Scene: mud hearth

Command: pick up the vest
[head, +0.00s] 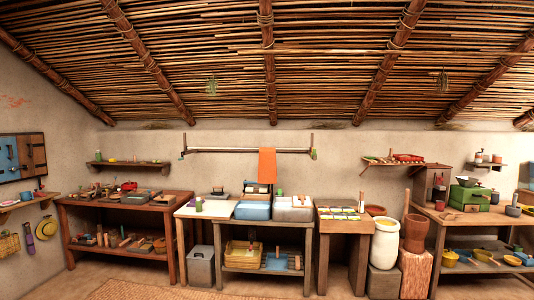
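An orange cloth (267,165) hangs straight down from a rail (235,150) on the back wall, above the middle work table. It looks like a flat narrow strip, and I cannot tell whether it is the vest. No other garment shows clearly in the head view. Neither of my grippers is in view.
The middle table (281,222) holds grey and blue boxes below the cloth. A side table (345,226), a white jar (386,243) and a right table (460,216) stand further right. A cluttered table (110,206) stands left. Open floor with a woven mat (140,290) lies in front.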

